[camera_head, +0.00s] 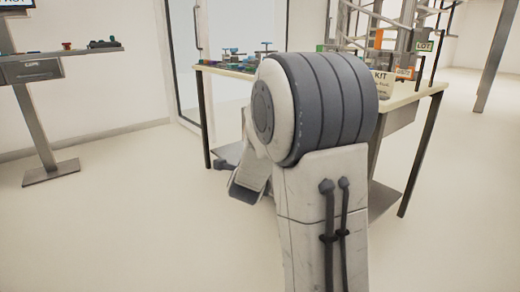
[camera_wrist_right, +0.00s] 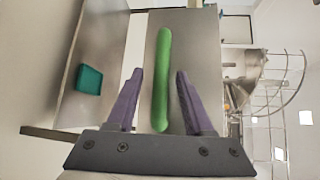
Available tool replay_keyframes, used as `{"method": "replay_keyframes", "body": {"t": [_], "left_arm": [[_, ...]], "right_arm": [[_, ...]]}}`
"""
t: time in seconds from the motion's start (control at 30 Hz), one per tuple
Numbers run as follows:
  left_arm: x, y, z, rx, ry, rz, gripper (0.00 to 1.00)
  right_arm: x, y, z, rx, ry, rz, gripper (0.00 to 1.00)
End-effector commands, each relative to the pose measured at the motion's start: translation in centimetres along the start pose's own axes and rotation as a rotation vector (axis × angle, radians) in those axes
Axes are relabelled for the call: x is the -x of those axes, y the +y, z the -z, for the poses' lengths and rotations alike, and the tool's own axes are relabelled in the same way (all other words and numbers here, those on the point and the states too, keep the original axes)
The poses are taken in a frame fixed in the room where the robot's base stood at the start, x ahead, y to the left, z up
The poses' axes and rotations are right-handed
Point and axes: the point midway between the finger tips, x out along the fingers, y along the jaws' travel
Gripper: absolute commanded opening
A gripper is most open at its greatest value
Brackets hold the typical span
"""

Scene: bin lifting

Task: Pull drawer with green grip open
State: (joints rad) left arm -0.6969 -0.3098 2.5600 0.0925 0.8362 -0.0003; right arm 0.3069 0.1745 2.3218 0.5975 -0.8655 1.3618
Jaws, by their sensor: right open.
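In the right wrist view, a long green grip (camera_wrist_right: 162,85) is mounted on a grey drawer front (camera_wrist_right: 203,60). My right gripper (camera_wrist_right: 160,73) has its two purple fingers apart, one on each side of the grip, with a gap visible on both sides. In the head view, my arm covers the middle of the workbench, and the green grip cannot be seen there. My left gripper is in neither view.
A workbench (camera_head: 408,97) with small parts and signs stands behind my arm. A smaller table (camera_head: 85,52) with a labelled drawer is at the left. A teal bin (camera_wrist_right: 89,79) shows in the right wrist view. The floor in front is clear.

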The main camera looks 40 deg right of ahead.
Motion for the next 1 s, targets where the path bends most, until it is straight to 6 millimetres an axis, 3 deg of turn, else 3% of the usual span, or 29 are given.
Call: {"method": "replay_keyframes", "body": {"t": [0.3, 0.33, 0.5, 1.0], "left_arm": [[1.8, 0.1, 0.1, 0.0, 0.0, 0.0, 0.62], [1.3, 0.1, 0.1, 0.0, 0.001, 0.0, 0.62], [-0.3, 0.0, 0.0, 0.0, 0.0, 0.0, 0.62], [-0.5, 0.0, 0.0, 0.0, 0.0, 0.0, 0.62]], "right_arm": [[6.8, -0.3, 0.0, 0.0, -0.003, -0.001, 0.52], [7.2, 0.0, 0.1, -0.002, -0.001, 0.002, 0.52], [8.6, 0.2, 0.1, -0.002, 0.001, 0.004, 0.52], [9.3, 0.0, 0.2, -0.001, 0.004, 0.0, 0.52]]}}
